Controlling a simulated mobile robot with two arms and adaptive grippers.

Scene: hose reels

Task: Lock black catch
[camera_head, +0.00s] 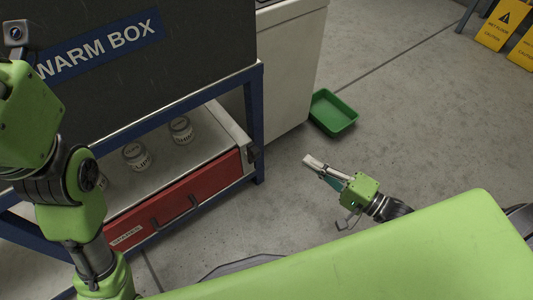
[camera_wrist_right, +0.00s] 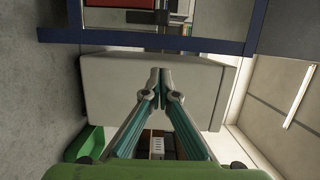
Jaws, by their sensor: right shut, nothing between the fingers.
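The black catch (camera_head: 252,153) is a small dark piece at the right end of the red drawer (camera_head: 180,198), beside the blue frame post. I cannot tell its exact position. In the right wrist view, a dark piece that looks like the catch (camera_wrist_right: 162,17) is near the top edge, beside the red drawer front (camera_wrist_right: 118,3). My right gripper (camera_head: 309,160) is shut and empty, over the open floor to the right of the catch and apart from it. Its fingertips (camera_wrist_right: 160,80) meet in the wrist view. My left gripper is out of view; only my left arm shows.
The drawer has a dark handle (camera_head: 180,210) and sits in a blue frame (camera_head: 258,120) under the grey warm box (camera_head: 190,60). Two jars (camera_head: 137,156) (camera_head: 181,130) stand on the shelf. A green tray (camera_head: 333,113) lies on the floor by a white cabinet (camera_head: 290,75).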

